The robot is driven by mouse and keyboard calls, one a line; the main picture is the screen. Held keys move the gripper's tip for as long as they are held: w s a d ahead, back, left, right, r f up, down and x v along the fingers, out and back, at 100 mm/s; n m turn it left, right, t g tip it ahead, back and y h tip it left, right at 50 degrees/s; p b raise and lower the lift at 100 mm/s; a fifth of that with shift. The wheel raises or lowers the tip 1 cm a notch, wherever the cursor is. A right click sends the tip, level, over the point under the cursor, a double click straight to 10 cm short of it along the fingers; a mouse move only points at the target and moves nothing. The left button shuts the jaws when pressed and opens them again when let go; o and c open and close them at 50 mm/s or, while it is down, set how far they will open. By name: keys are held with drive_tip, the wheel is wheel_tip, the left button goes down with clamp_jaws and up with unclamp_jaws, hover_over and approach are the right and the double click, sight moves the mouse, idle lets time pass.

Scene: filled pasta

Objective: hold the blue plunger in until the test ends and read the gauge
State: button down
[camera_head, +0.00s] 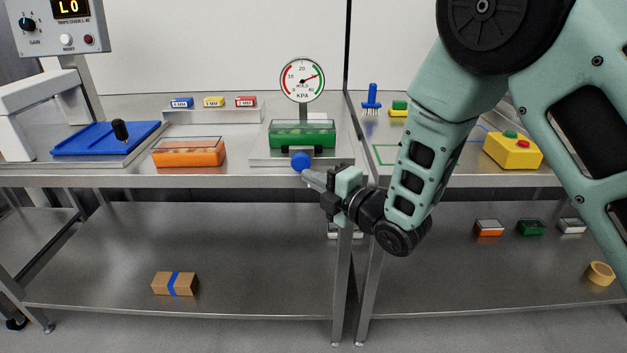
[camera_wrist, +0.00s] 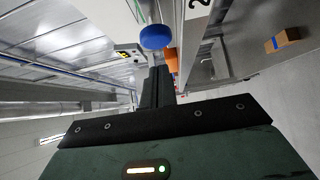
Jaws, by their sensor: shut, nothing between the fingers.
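The blue plunger (camera_head: 301,161) is a round knob on the front of the test stand (camera_head: 268,159), at the bench edge. A green tray pack (camera_head: 285,135) sits on the stand under the round gauge (camera_head: 302,80).
An orange pack (camera_head: 188,153) and a blue tray (camera_head: 105,138) stand left on the bench. Labelled blocks (camera_head: 213,102) sit on a back ledge. A yellow button box (camera_head: 512,151) stands on the right bench. A cardboard box (camera_head: 175,284) lies on the lower shelf.

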drive_tip(key=b+v, duration=0.1)
drive_tip(key=v, duration=0.8)
drive_tip(key=shift+f, duration=0.1)
drive_tip(key=s+d+r+m+g+h+p, duration=0.2)
drive_tip(key=s+r+m+g+h+p, duration=0.2)
drive_tip(key=s+m, duration=0.2)
drive_tip(key=s+d+r+m+g+h+p, duration=0.2)
drive_tip(key=s+m, duration=0.4)
drive_tip(key=s, duration=0.5)
drive_tip(key=s+d+r+m+g+h+p, duration=0.2)
drive_tip(key=s+r+m+g+h+p, duration=0.3)
drive_tip(key=s, duration=0.4)
drive_tip(key=shift+s+r+m+g+h+p, duration=0.25)
drive_tip(key=shift+r+m+g+h+p, duration=0.1)
drive_tip(key=shift+r+m+g, duration=0.6)
drive_tip(key=shift+f, duration=0.15)
